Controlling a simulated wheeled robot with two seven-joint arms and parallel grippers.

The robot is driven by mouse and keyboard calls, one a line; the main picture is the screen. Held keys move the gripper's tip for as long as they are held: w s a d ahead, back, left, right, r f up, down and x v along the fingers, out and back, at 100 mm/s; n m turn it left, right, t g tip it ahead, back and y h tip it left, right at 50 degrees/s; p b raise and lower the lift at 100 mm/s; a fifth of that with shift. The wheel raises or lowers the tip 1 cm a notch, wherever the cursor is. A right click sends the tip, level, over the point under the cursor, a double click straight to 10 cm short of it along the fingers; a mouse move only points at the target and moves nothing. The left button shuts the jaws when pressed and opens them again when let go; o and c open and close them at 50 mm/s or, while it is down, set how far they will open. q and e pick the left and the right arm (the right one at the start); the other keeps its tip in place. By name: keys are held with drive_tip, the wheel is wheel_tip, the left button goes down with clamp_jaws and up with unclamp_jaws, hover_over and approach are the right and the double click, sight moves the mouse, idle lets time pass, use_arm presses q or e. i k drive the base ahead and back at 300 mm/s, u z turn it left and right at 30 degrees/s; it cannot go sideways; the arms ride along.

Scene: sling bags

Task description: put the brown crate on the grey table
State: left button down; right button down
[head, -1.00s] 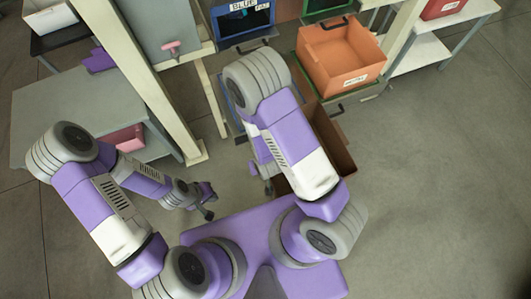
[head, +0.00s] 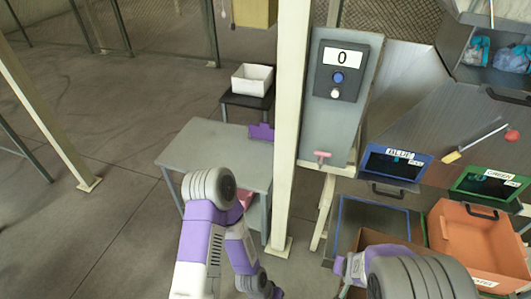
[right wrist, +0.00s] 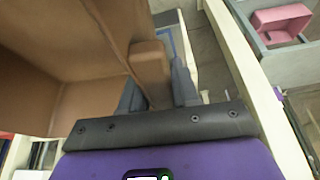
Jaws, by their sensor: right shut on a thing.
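The brown crate (head: 398,246) is low at the right in the head view, partly hidden behind my right arm. It fills the upper left of the right wrist view (right wrist: 60,55). My right gripper (right wrist: 157,85) is shut on the crate's wall, with a finger on each side. In the head view my right gripper (head: 346,266) is at the crate's left side. The grey table (head: 205,152) stands left of the cream post, with a mostly bare top. My left gripper (head: 270,290) is at the bottom edge of the head view; its fingers are too unclear to tell.
A cream post (head: 291,120) and a grey panel showing 0 (head: 338,130) stand between table and crate. An orange crate (head: 478,245) is at the right. A white box (head: 252,79) sits on a black stand behind the table. Open floor lies to the left.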

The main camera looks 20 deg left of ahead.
sight(224, 148)
drive_tip(key=k, duration=0.65)
drive_tip(key=u, duration=0.6)
drive_tip(key=i, duration=0.65)
drive_tip(key=u, duration=1.2)
drive_tip(key=i, duration=2.4)
drive_tip(key=z, duration=0.45)
